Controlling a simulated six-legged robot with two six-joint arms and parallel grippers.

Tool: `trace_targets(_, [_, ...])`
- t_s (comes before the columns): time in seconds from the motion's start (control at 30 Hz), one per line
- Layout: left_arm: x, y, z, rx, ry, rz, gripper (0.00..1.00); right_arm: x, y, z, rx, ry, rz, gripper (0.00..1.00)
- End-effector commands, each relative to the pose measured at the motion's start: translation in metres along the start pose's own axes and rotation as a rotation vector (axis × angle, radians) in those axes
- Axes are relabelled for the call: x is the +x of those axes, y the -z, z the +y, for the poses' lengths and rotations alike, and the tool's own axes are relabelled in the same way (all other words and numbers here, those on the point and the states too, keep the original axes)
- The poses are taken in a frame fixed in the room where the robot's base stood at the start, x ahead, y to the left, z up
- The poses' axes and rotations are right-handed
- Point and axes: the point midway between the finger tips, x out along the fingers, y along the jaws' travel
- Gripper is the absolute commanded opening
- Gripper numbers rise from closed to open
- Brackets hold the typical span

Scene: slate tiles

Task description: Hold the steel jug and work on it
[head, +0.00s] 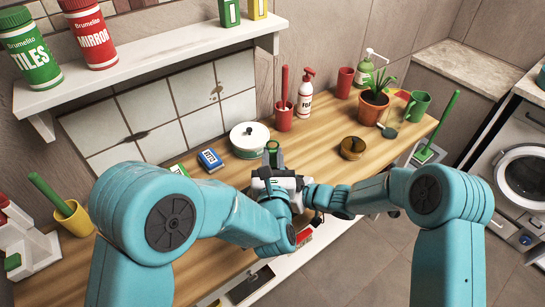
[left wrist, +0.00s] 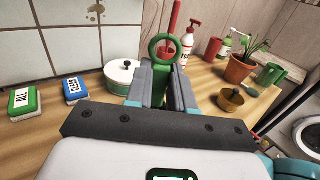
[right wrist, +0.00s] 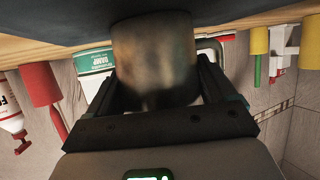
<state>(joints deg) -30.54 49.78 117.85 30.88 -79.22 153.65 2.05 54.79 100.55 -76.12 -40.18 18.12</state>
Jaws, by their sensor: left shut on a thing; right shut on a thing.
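My left gripper (head: 272,158) is over the front of the wooden counter. In the left wrist view its jaws are shut on a green tool (left wrist: 161,49) with a ring at its end, standing up between the fingers. My right gripper (right wrist: 155,92) is shut on a dull metal cylinder, which looks like the steel jug (right wrist: 155,58). In the head view my own arms hide the jug and most of the right gripper.
A yellow cup (head: 74,218) stands at left.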

Motion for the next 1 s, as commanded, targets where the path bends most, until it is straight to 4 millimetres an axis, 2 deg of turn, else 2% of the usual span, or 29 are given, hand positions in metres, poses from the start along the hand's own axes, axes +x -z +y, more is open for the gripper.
trace_targets(0.67, [0.0,0.001,-0.009,0.001,0.0,0.001,0.0,0.0,0.0,0.001,0.0,-0.001,-0.001,0.44])
trace_targets(1.0, [0.0,0.018,-0.01,0.002,0.003,0.003,0.0,0.0,0.0,0.0,-0.001,0.0,-0.001,0.44])
